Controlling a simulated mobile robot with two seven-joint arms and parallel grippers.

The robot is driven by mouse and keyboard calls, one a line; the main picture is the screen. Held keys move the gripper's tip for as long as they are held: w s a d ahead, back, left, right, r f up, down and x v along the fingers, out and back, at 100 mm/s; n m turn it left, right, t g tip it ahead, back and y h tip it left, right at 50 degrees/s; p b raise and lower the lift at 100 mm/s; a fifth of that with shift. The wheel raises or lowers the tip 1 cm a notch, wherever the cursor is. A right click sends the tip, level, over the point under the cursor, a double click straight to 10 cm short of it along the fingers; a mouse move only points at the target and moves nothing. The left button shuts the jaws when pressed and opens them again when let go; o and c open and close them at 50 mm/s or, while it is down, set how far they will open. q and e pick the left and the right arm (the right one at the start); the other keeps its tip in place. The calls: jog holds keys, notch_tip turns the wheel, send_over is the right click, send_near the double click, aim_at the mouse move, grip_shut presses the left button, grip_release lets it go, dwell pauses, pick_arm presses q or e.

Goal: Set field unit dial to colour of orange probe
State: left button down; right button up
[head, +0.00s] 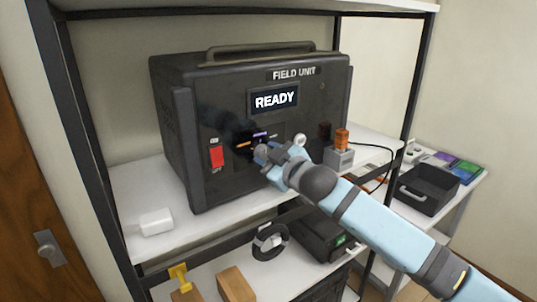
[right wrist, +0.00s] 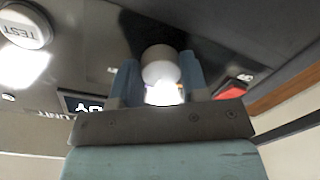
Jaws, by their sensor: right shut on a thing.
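The black field unit (head: 185,150) stands on the upper shelf, and its screen (head: 274,99) reads READY. My right gripper (head: 264,157) is at its front panel, shut on the dial (right wrist: 160,66), a round pale grey knob between the two fingers in the right wrist view. Orange and purple marks (head: 260,135) show above the dial; the gripper covers most of the dial in the head view, and its pointing direction cannot be told. My left gripper is not in view.
A red switch (head: 216,156) is left of the dial and a white TEST button (right wrist: 24,27) is close to the gripper. A small white box (head: 156,222) lies front left. Black shelf posts (head: 408,95) flank the unit. A black tray (head: 428,190) stands at right.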

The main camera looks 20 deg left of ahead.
jog(key=n+p, duration=0.1)
jog(key=n, duration=0.4)
jog(key=n+t+p, duration=0.1)
jog(key=n, duration=0.5)
jog(key=shift+r+h+p, duration=0.2)
jog(key=shift+h+p, duration=0.1)
jog(key=shift+n, duration=0.4)
jog(key=o, duration=0.9)
